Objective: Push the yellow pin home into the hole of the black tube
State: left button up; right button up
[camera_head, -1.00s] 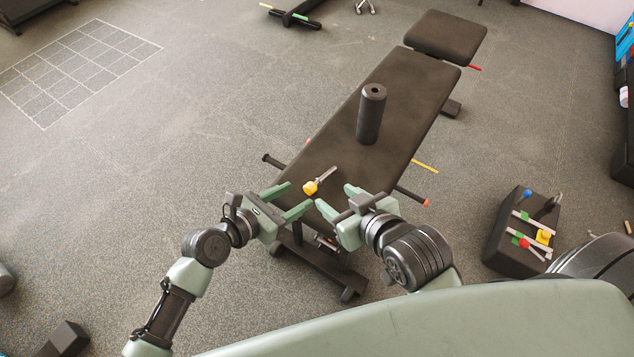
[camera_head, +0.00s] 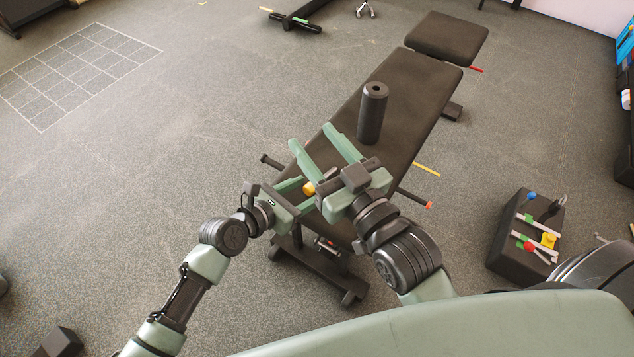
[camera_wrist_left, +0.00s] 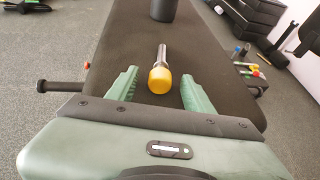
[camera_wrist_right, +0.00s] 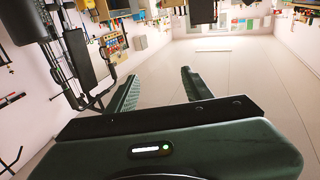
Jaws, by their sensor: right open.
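The yellow pin (camera_head: 309,188) lies on the black bench pad, partly hidden by my right gripper in the head view. In the left wrist view its yellow head (camera_wrist_left: 160,80) points toward me and its metal shaft toward the tube. The black tube (camera_head: 371,115) stands upright on the pad, with a hole in its top; its base shows in the left wrist view (camera_wrist_left: 163,9). My left gripper (camera_head: 307,191) is open, its fingers either side of the yellow head with gaps visible. My right gripper (camera_head: 310,135) is open and empty, above the pad, left of the tube.
The bench pad (camera_head: 420,97) runs away to the upper right, with bare surface around the tube. Side bars with coloured ends stick out from the bench. A black box (camera_head: 515,255) holding coloured-handled tools stands on the floor at the right.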

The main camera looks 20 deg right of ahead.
pick_arm(q)
grip_shut()
jog(key=shift+r, duration=0.15)
